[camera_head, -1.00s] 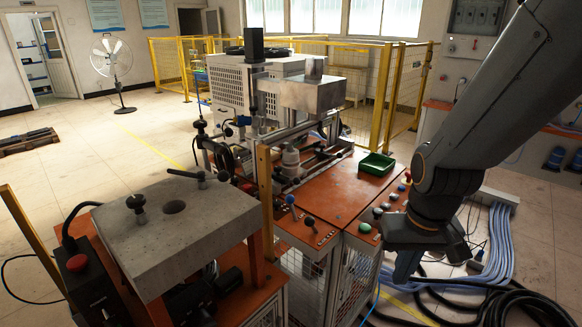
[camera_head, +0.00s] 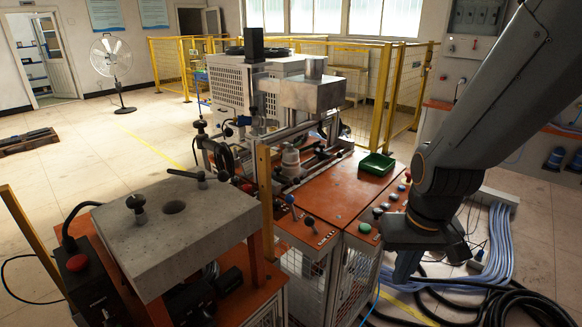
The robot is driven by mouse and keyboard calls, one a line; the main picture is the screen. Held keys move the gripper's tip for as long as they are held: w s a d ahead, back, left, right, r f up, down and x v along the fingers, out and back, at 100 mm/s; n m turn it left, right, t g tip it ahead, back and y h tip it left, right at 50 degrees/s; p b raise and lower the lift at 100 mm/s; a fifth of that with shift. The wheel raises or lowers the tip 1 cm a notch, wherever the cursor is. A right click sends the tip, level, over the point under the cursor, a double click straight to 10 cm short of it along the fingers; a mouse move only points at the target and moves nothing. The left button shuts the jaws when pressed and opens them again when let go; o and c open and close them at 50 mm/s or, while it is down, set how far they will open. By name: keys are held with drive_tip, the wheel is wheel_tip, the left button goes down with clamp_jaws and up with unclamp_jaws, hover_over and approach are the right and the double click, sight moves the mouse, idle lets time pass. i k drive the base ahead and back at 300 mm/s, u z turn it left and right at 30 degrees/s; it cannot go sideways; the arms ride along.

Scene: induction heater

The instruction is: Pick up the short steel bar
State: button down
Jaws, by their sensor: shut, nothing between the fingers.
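My arm comes down from the upper right, and my gripper (camera_head: 406,268) hangs at its lower end, right of the orange-topped machine bench (camera_head: 335,197). It is shut and empty, with its tip pointing down, apart from the bench. A short upright grey metal cylinder (camera_head: 314,67) stands on the metal box (camera_head: 312,94) above the bench. I cannot tell whether this is the short steel bar. My gripper is below and to the right of it in the picture. No other clear short steel bar shows.
A green tray (camera_head: 376,164) sits on the bench near my arm, beside several buttons. A thick grey plate (camera_head: 176,232) with a hole is at the lower left. Black and blue hoses (camera_head: 490,250) lie on the floor at right. Yellow fencing (camera_head: 395,95) stands behind. The left floor is mostly clear.

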sight(290, 147)
drive_tip(key=u, duration=0.45)
drive_tip(key=k, duration=0.15)
drive_tip(key=z, duration=0.95)
drive_tip(key=i, duration=1)
drive_tip(key=u, duration=0.1)
